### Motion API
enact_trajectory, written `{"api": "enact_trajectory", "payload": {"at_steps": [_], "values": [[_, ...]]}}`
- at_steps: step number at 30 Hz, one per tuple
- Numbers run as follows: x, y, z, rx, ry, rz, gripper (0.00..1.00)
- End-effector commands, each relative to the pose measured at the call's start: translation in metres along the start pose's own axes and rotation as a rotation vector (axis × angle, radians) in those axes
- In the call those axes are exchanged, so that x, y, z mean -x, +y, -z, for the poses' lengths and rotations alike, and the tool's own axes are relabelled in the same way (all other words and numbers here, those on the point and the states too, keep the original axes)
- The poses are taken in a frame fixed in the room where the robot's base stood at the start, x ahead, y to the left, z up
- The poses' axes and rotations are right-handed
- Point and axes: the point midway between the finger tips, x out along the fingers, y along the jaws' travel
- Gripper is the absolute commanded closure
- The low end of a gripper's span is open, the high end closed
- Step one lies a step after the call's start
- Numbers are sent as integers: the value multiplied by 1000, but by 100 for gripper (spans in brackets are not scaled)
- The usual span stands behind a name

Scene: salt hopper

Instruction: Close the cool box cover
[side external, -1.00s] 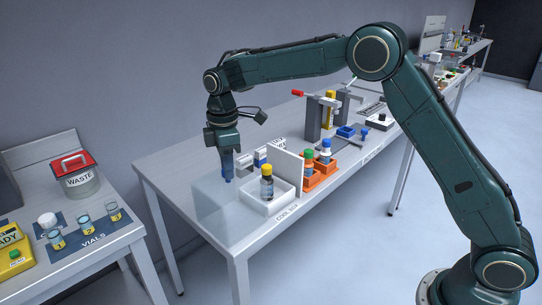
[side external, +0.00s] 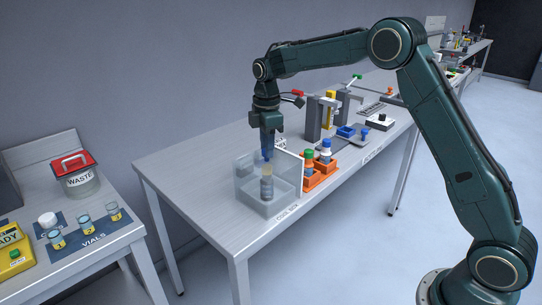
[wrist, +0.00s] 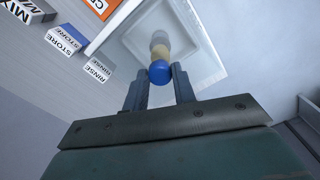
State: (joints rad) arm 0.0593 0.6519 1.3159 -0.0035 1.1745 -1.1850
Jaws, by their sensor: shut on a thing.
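The cool box (side external: 265,208) is a white open-topped tray at the near end of the bench, with a vial (side external: 266,188) upright inside. The clear cover (side external: 246,172) now stands around and over the box, so box and vial show greyed through it. Whether its edge meets the box fully, I cannot tell. My gripper (side external: 267,152) is above the cover, shut on its blue knob. In the wrist view the blue knob (wrist: 159,72) sits between the fingers of my gripper (wrist: 157,80), with the vial blurred below it.
Orange racks (side external: 320,174) with capped bottles stand close to the right of the box. Grey stands (side external: 314,118) are further back. The bench surface left of the box is clear. A separate table at left holds vials (side external: 84,222) and a waste pot (side external: 78,180).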

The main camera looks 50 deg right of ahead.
Motion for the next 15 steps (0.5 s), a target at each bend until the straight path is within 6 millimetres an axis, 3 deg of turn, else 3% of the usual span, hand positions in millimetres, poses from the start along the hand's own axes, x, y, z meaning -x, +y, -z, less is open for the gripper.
{"api": "enact_trajectory", "payload": {"at_steps": [7, 8, 9, 11, 15], "values": [[0, 3, -6, -14, -2, -3, 100], [0, 3, -6, -15, -2, -3, 70], [1, 3, -6, -15, -2, -3, 62], [0, 3, -6, -14, -2, -3, 52], [0, 2, -4, -11, -1, -2, 52]]}}
